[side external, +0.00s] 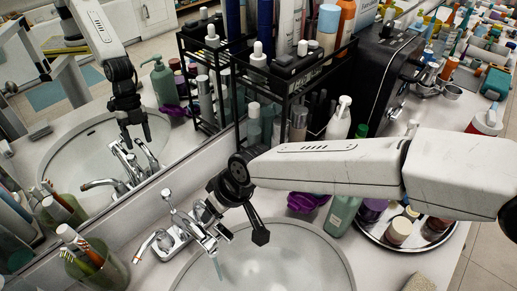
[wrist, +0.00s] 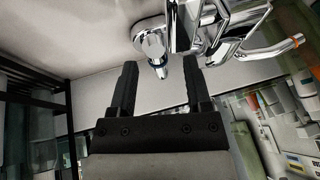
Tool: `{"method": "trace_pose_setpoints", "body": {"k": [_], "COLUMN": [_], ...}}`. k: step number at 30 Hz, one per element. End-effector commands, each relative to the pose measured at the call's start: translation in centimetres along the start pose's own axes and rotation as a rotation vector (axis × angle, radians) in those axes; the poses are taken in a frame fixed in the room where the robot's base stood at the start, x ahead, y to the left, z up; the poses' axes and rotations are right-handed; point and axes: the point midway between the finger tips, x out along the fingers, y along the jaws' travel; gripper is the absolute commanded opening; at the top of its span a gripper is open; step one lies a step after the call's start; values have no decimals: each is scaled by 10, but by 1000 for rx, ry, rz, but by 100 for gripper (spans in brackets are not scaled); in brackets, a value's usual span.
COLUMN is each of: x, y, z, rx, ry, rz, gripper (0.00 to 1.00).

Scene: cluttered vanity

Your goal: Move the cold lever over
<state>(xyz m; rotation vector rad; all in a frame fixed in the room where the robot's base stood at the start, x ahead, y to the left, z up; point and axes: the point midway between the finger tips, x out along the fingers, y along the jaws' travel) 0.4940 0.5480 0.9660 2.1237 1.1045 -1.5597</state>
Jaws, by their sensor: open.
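The chrome faucet (side external: 178,236) stands at the sink's back left rim. Its hot lever (side external: 147,244), with an orange band, points left; it also shows at the upper right of the wrist view (wrist: 282,46). The cold lever (wrist: 153,44), with a blue band near its end, shows top centre in the wrist view. In the side view my gripper partly hides the lever on that side. My gripper (wrist: 159,69) is open, black fingers apart, nothing held. In the wrist view the lever's end appears between the fingertips; contact is unclear. In the side view my gripper (side external: 238,222) is right of the faucet.
The sink basin (side external: 270,262) lies below my gripper. A toothbrush cup (side external: 95,264) stands left. A black rack (side external: 290,90) with bottles stands behind. A purple item (side external: 306,202), green bottle (side external: 342,214) and round tray (side external: 378,232) crowd the right. The mirror reflects the arm and faucet.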

Motion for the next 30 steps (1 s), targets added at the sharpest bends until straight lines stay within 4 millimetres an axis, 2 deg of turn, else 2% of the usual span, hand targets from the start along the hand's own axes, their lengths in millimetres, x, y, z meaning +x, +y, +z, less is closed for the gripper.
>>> {"method": "trace_pose_setpoints", "body": {"k": [6, 8, 12, 13, 30], "x": [0, 0, 0, 0, 0], "y": [0, 0, 0, 0, 0], "z": [0, 0, 0, 0, 0], "rx": [0, 0, 0, 0, 0], "ry": [0, 0, 0, 0, 1], "rz": [0, 0, 0, 0, 0], "gripper": [63, 47, 2, 0, 0]}}
